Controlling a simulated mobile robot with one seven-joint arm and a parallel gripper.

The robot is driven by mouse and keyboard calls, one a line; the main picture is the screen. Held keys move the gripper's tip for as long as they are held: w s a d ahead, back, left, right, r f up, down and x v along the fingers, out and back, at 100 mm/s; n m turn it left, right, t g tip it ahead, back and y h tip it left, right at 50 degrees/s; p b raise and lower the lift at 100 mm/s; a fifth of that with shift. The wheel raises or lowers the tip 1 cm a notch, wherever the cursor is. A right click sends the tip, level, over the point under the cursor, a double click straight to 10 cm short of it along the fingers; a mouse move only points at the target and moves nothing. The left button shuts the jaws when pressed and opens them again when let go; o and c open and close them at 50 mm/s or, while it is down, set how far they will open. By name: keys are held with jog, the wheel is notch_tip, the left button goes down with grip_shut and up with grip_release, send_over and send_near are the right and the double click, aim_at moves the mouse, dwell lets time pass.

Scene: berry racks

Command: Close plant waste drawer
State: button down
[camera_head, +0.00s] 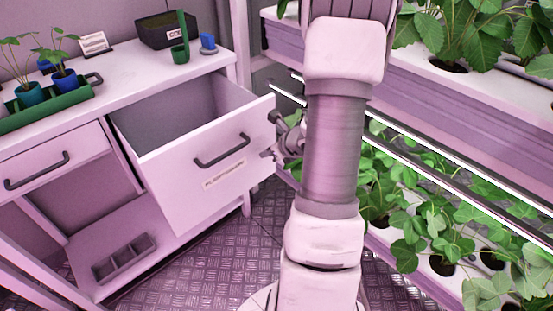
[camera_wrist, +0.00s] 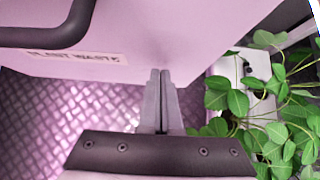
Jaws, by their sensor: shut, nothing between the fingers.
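The plant waste drawer (camera_head: 190,193) is pulled out of the white bench in the head view, and its inside shows empty. Its dark handle (camera_head: 221,151) and label are on the front; in the wrist view the drawer front (camera_wrist: 200,35) fills the top, with the label reading "PLANT WASTE" (camera_wrist: 75,57) and the handle (camera_wrist: 60,30) at the upper left. My gripper (camera_wrist: 160,75) is shut and empty, with its fingertips at the lower part of the drawer front, right of the label. I cannot tell if they touch it. In the head view my gripper (camera_head: 272,153) is partly hidden by my arm.
A closed drawer (camera_head: 50,165) is to the left. The bench top (camera_head: 130,75) holds a green tray with potted plants, a dark box and a green scoop. Plant racks (camera_head: 450,150) stand close on the right. Metal floor (camera_head: 215,260) is clear below.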

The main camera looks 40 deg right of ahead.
jog(key=shift+w, duration=0.4)
